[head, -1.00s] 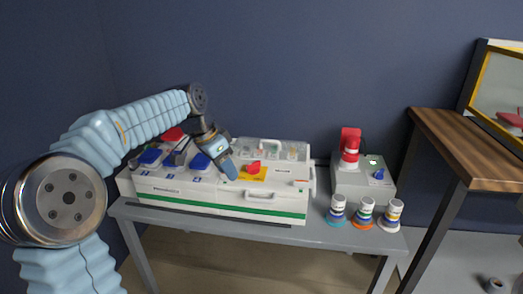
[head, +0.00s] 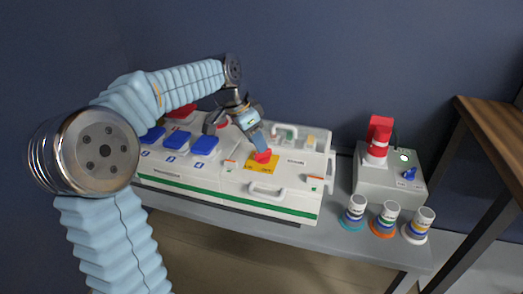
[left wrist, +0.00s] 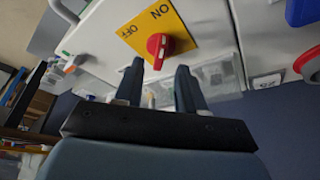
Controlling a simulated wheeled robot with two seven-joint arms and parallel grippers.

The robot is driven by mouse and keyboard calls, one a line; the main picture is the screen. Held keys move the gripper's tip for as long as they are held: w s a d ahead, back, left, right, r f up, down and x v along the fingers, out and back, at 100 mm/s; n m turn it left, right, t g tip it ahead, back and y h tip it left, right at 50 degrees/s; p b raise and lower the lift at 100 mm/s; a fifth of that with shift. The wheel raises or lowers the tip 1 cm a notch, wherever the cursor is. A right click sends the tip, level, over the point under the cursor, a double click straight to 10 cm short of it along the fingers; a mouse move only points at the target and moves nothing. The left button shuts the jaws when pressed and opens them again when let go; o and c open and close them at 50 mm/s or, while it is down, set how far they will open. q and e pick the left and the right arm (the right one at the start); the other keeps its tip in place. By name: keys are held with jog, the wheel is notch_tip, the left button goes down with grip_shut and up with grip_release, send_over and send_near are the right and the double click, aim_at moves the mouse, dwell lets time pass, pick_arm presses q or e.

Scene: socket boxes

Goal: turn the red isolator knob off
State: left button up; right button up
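The red isolator knob (head: 263,156) sits on a yellow plate (head: 251,166) on top of the white socket box (head: 226,184). In the left wrist view, the knob (left wrist: 158,46) has its grip running roughly up and down the picture, nearer to lining up with ON than with OFF on the plate (left wrist: 176,17). My left gripper (head: 262,146) is over the knob and hides part of it in the head view. In the wrist view its two fingers (left wrist: 160,80) are apart, with the knob just beyond and between the tips. Contact is not clear. My right gripper is not in view.
Blue socket lids (head: 204,145) and a red lid (head: 181,111) are left of the knob. A handle (head: 266,191) is on the box front. A grey box (head: 375,188) with a red-and-white beacon (head: 378,140) stands to the right, with three striped plugs (head: 384,218) in front.

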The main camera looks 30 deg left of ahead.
aim_at(263, 155)
pick_arm(q)
jog(key=x, duration=0.4)
jog(key=shift+f, duration=0.15)
grip_shut()
